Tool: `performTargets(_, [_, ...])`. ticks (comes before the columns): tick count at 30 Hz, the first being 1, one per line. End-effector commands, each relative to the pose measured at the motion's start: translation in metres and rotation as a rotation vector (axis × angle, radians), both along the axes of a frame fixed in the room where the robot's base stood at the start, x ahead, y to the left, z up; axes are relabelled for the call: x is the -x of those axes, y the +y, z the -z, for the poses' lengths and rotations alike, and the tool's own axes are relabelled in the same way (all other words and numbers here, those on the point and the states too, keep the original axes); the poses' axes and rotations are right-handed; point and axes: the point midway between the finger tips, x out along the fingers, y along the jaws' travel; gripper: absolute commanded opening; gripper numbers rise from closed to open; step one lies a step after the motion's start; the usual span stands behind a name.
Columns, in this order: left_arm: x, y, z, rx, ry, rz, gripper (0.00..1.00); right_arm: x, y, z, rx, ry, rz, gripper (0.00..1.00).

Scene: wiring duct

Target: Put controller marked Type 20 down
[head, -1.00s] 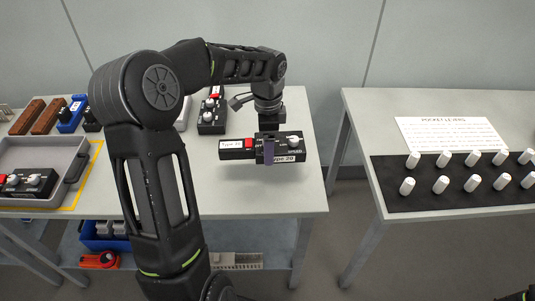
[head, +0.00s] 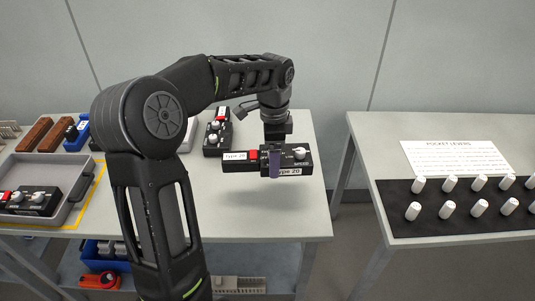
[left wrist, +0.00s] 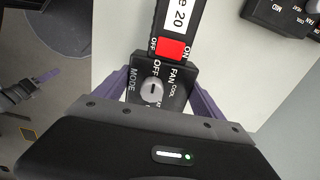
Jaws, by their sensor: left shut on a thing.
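The controller marked Type 20 (head: 296,160) is a black box with white labels, a red switch and a light knob. My left gripper (head: 274,164) is shut on it, one finger showing across its front face. It appears held above the right part of the grey table (head: 305,215), with a soft shadow on the top below it. In the left wrist view the controller (left wrist: 172,85) sits between the purple fingers (left wrist: 160,98), with "20", a red switch and a grey knob showing. My right gripper is not in view.
Another black controller (head: 217,138) stands just behind the held one. A grey tray (head: 77,190) holding a similar controller is at the left. Bare tabletop surrounds the held controller in front and to the right. A second table (head: 365,150) stands right, across a gap.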

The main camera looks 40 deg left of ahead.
Motion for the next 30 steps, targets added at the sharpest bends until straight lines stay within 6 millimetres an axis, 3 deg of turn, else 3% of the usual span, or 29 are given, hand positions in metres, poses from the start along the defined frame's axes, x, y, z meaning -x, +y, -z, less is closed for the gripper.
performTargets(7, [-0.014, -0.037, 0.0, 0.007, -0.001, -0.169, 0.33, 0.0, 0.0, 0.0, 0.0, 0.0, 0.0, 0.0])
performTargets(18, [-0.038, -0.147, -0.002, 0.005, 0.002, -0.73, 0.33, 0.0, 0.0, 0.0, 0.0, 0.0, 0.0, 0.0])
performTargets(23, [-0.039, -0.168, -0.003, 0.001, -0.001, -0.859, 0.33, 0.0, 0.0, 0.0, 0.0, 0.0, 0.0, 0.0])
performTargets(30, [-0.039, -0.17, -0.003, 0.0, 0.0, -0.883, 0.33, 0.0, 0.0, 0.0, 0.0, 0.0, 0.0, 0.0])
